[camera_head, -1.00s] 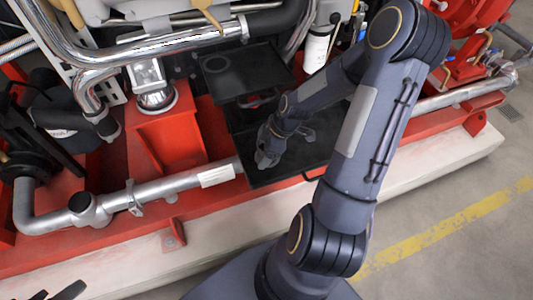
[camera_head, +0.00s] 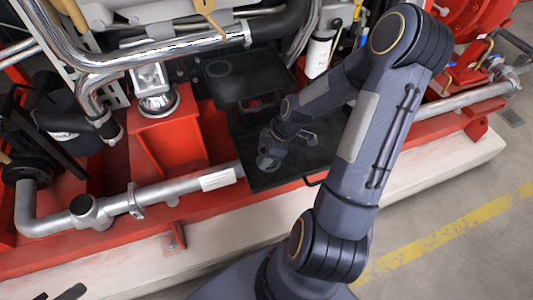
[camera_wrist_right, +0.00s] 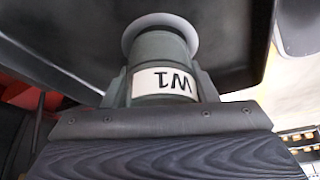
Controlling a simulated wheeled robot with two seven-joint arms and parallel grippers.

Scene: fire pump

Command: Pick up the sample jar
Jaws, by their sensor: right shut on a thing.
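The sample jar (camera_wrist_right: 163,50) shows in the right wrist view as a grey-green jar with a pale round rim at its far end. It bears a white label with dark characters. My right gripper (camera_wrist_right: 162,88) is shut around the jar, with a finger on each side. In the head view the right gripper (camera_head: 270,150) is over the black tray (camera_head: 290,175), and the jar is hidden there by the gripper and arm. I cannot tell whether the jar touches the tray. Only dark tips of my left gripper (camera_head: 57,293) show at the bottom left, apart from each other.
A black plate (camera_head: 240,75) lies just behind the tray. A red pedestal (camera_head: 168,130) and a silver pipe (camera_head: 165,190) stand to the left. A white cylinder (camera_head: 318,55) stands behind. The pale plinth edge (camera_head: 215,240) and floor in front are clear.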

